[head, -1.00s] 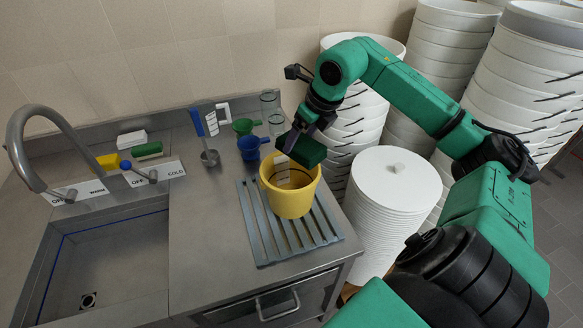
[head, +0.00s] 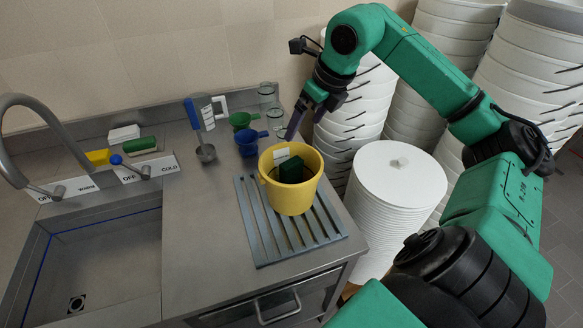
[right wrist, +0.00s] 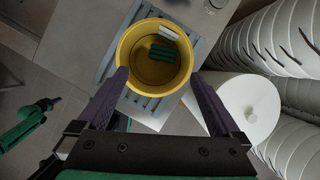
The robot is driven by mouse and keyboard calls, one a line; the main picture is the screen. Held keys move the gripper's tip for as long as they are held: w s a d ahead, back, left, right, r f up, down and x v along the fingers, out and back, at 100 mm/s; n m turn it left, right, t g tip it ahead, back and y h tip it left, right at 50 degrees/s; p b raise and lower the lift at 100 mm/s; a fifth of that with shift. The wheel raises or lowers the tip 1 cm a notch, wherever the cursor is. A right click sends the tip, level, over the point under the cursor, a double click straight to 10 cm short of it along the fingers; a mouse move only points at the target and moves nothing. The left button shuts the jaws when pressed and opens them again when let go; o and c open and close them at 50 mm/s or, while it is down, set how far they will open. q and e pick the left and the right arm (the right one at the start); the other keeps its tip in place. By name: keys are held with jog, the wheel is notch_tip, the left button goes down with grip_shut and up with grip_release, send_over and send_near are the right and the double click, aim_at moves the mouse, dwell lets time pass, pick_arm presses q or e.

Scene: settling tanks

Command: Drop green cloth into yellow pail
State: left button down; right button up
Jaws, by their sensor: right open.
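The yellow pail (head: 291,199) stands upright on the slatted rack at the right end of the counter. The green cloth (head: 291,170), a dark green block-like piece, is inside the pail; in the right wrist view the green cloth (right wrist: 162,54) lies within the yellow pail (right wrist: 128,43), near a white piece (right wrist: 168,33) at the inner wall. My right gripper (head: 308,118) is above and behind the pail, apart from it. In the right wrist view its fingers (right wrist: 158,98) are spread with nothing between them.
The grey rack (head: 255,225) lies under the pail. Blue (head: 249,142) and green (head: 240,119) funnels and glass jars (head: 268,95) stand behind it. The sink (head: 95,262) is at left. Stacked white buckets and lids (head: 397,185) are close at right.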

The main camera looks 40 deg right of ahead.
jog(key=v, duration=1)
jog(key=shift+s+a+f, duration=0.1)
